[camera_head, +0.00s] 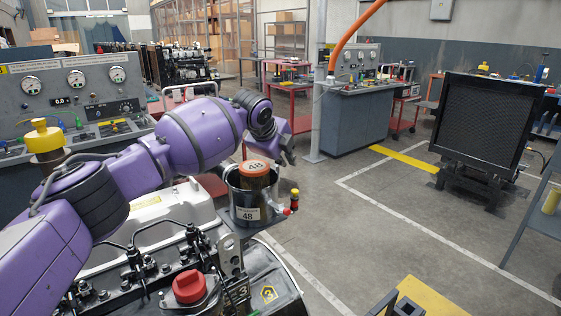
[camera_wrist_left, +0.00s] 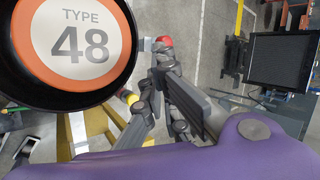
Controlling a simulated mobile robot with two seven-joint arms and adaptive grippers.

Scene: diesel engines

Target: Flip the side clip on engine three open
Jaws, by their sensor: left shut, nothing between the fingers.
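The filter's round top (camera_wrist_left: 78,42) fills the upper left of the wrist view. A small red-and-yellow fitting (camera_head: 292,201) sits at the housing's right side; I cannot tell whether it is the side clip. My left gripper (camera_head: 288,148) is shut and empty, above and beyond the housing. Its dark fingers (camera_wrist_left: 163,75) show beside the filter top. My right gripper is out of view.
A red cap (camera_head: 189,286) and an upright metal lifting bracket (camera_head: 231,256) stand on the engine near the housing. A gauge panel (camera_head: 78,88) is at left. A black radiator (camera_head: 480,122) stands at right. The floor between is open.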

